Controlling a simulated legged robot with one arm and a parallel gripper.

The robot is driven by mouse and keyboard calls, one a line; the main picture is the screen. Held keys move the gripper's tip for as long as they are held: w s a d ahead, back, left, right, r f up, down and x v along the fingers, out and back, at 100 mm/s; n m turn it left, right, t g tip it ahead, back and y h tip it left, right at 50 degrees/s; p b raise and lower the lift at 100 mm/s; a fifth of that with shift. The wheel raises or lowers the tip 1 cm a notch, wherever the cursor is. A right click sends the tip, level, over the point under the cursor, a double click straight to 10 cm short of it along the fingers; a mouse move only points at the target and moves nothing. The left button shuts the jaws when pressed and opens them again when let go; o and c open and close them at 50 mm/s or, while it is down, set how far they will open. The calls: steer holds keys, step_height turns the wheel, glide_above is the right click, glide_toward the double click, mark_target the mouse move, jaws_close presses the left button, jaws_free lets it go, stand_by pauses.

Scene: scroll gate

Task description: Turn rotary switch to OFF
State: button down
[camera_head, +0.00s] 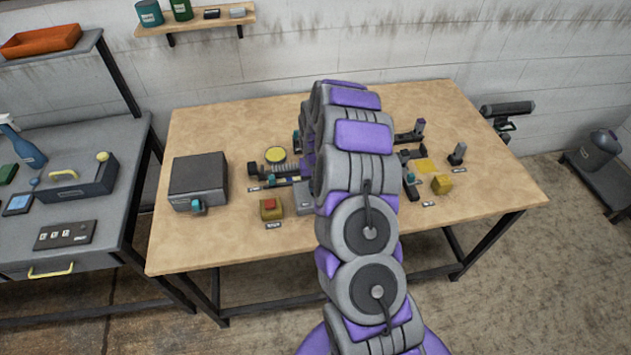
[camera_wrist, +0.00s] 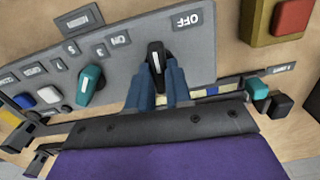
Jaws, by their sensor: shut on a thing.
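In the wrist view a grey panel (camera_wrist: 215,60) carries a black rotary switch (camera_wrist: 155,52) with a white mark. An OFF label (camera_wrist: 187,19) is printed up and to the right of the switch. More labels lie to its left. My gripper (camera_wrist: 158,75) has its two blue-grey fingers closed on either side of the black switch, which stands roughly upright in the picture between them. In the head view my arm hides the gripper and the switch; only part of the panel (camera_head: 303,192) shows.
A teal knob (camera_wrist: 90,82) sits left of the switch, with blue (camera_wrist: 23,100) and white (camera_wrist: 50,94) buttons beyond. A yellow box with a red button (camera_head: 270,207) stands nearby. A dark grey box (camera_head: 198,178) is farther left on the wooden table (camera_head: 230,125). The table's front edge is clear.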

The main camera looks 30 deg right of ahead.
steer(key=m+p, duration=0.1)
steer(key=m, duration=0.3)
steer(key=shift+d+r+p, duration=0.1)
steer(key=shift+p, duration=0.2)
steer(key=shift+m+p, duration=0.4)
steer(key=shift+m, duration=1.5)
steer(key=c, duration=1)
jaws_free()
steer(key=shift+c, duration=0.2)
step_height(320, 180, up, 17)
steer(key=shift+p, duration=0.4)
